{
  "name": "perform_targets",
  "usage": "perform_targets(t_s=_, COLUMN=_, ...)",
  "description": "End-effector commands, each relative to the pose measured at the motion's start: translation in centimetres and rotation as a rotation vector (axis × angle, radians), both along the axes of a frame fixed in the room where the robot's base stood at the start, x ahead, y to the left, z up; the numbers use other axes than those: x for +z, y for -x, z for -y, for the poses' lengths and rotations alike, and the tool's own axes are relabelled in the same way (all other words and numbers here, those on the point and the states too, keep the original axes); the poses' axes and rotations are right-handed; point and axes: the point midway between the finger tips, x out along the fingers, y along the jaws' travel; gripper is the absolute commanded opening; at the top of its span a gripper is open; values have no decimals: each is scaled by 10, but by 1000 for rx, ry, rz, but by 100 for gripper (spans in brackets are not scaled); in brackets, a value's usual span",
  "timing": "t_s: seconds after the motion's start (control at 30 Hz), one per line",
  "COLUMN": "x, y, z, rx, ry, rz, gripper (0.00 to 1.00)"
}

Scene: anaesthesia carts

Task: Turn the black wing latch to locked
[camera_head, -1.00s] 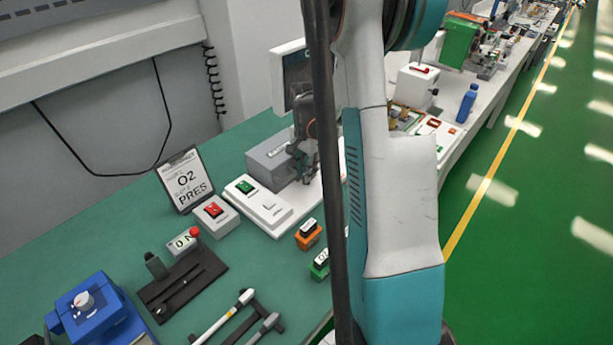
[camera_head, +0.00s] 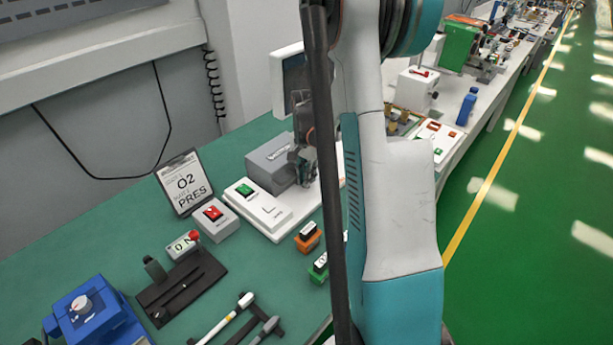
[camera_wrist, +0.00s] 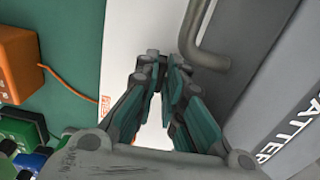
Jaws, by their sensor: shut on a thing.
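My gripper (camera_wrist: 165,66) is shut beside a grey battery box (camera_wrist: 288,125), whose lettering is cut off at the right of the wrist view. The black wing latch cannot be made out; the small piece between my fingertips is hidden by the fingers. A bent grey handle (camera_wrist: 205,42) passes just right of the fingertips. In the head view my gripper (camera_head: 307,172) is at the right end of the grey box (camera_head: 268,168), partly behind my arm.
The box stands on a white base (camera_head: 270,225) with a green switch (camera_head: 244,190). An orange block (camera_head: 307,237) and a green block (camera_head: 319,268) stand in front. A red-button box (camera_head: 215,215) and an O2 PRES sign (camera_head: 184,182) are left.

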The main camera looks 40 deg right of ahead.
Motion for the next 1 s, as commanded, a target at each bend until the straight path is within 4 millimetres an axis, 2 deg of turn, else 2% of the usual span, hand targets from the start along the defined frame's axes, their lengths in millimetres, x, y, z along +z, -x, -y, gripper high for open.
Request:
perform_targets(t_s=0.27, x=0, y=0, z=0, rx=163, ry=0, rz=1, gripper=0)
perform_targets(t_s=1.0, x=0, y=2, z=2, rx=860, ry=-1, rz=1, gripper=0)
